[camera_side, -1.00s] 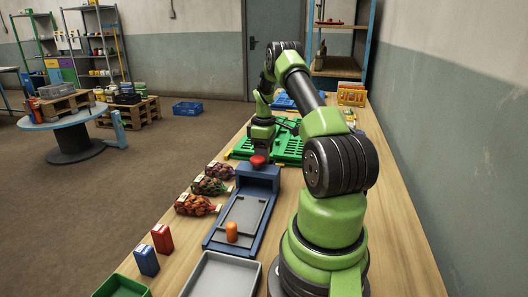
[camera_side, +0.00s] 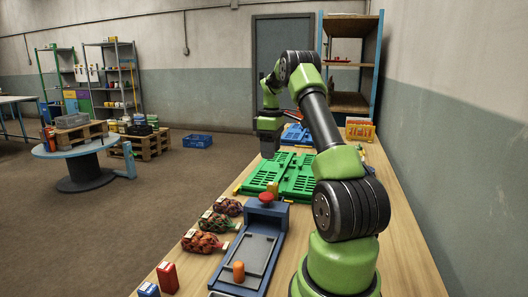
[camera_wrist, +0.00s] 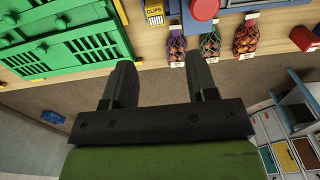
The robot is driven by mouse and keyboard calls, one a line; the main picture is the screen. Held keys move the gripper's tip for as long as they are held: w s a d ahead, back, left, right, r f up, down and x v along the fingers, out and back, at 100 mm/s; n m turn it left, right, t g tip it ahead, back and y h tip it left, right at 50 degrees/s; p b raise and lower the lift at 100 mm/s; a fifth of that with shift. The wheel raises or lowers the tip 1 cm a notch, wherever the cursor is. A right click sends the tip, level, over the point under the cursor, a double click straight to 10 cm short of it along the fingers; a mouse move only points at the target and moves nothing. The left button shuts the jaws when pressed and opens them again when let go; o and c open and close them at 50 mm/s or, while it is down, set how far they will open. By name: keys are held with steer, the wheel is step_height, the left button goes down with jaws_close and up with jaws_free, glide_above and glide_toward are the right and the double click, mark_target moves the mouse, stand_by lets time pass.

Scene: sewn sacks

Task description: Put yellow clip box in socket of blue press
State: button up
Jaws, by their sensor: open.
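The yellow clip box (camera_side: 272,187) stands on the table between the green crate and the blue press (camera_side: 267,214). My gripper (camera_side: 268,154) hangs over the far left part of the crate, apart from the box. In the wrist view my gripper (camera_wrist: 160,58) is open, with nothing between its fingers.
The green crate (camera_side: 285,175) lies flat beyond the press. Several net sacks (camera_side: 203,242) lie left of the press, along the table edge. An orange crate (camera_side: 360,128) stands at the far end.

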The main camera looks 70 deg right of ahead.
steer(key=w+a+r+m+t, duration=0.1)
steer(key=w+a+r+t, duration=0.15)
steer(key=a+r, duration=0.55)
steer(key=w+a+r+t, duration=0.1)
steer(key=w+a+r, duration=0.3)
steer(key=a, duration=0.8)
steer(key=s+a+m+t+y, duration=0.1)
steer(key=s+a, duration=0.5)
steer(key=a, duration=0.3)
steer(key=s+a+m+t+y, duration=0.1)
steer(key=s+a+m+t, duration=0.1)
steer(key=s+a, duration=0.3)
steer(key=a, duration=0.4)
steer(key=shift+s+f, duration=0.4)
